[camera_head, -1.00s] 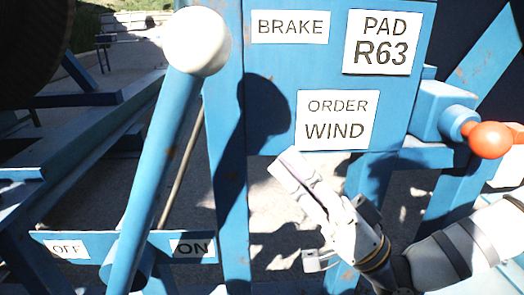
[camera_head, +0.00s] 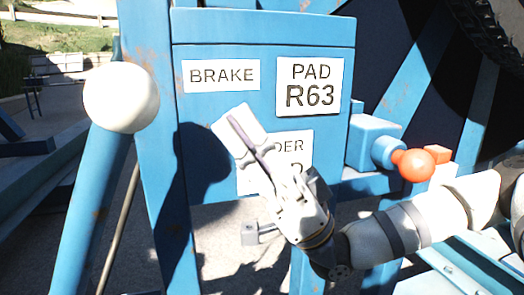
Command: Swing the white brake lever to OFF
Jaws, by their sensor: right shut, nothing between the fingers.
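The brake lever has a white ball knob (camera_head: 121,97) on a blue shaft (camera_head: 88,210). The shaft slants, its top to the right of its lower part. The knob is left of the BRAKE sign (camera_head: 221,75). My right gripper (camera_head: 240,131) is shut and empty, pointing up and left. It is in front of the ORDER sign (camera_head: 296,148) and covers part of it. A clear gap lies between it and the knob. The lever's foot and the OFF and ON labels are out of view. My left gripper is out of view.
A blue post (camera_head: 158,150) stands between the lever and my right gripper in the picture. An orange knob (camera_head: 418,165) on a blue housing is to the right, above my right forearm. The PAD R63 sign (camera_head: 310,85) is on the panel.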

